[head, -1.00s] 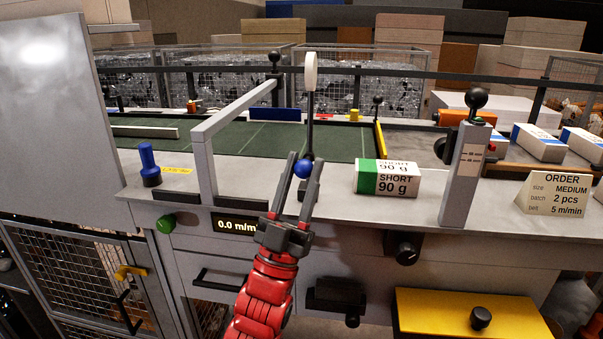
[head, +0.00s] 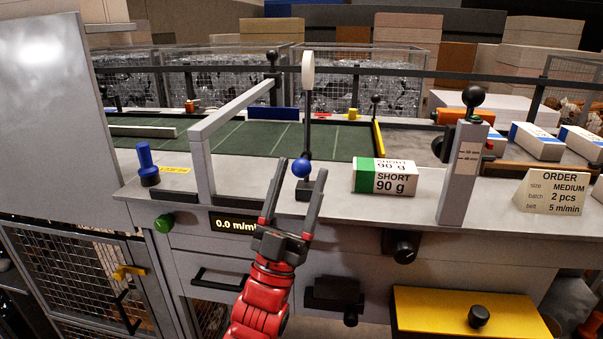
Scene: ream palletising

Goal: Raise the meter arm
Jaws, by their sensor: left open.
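The meter arm (head: 308,115) is a thin black rod standing upright at the front of the green belt. In the picture the ball shows between the fingertips, with gaps on both sides; the fingers appear nearer than the ball. My right gripper is not in view.
A "SHORT 90 g" ream (head: 385,176) lies right of the meter arm. A grey frame (head: 203,165) and a blue knob (head: 146,164) stand to the left. A grey post with a black ball (head: 460,175) and an order card (head: 551,192) are to the right. The display (head: 234,224) reads 0.0.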

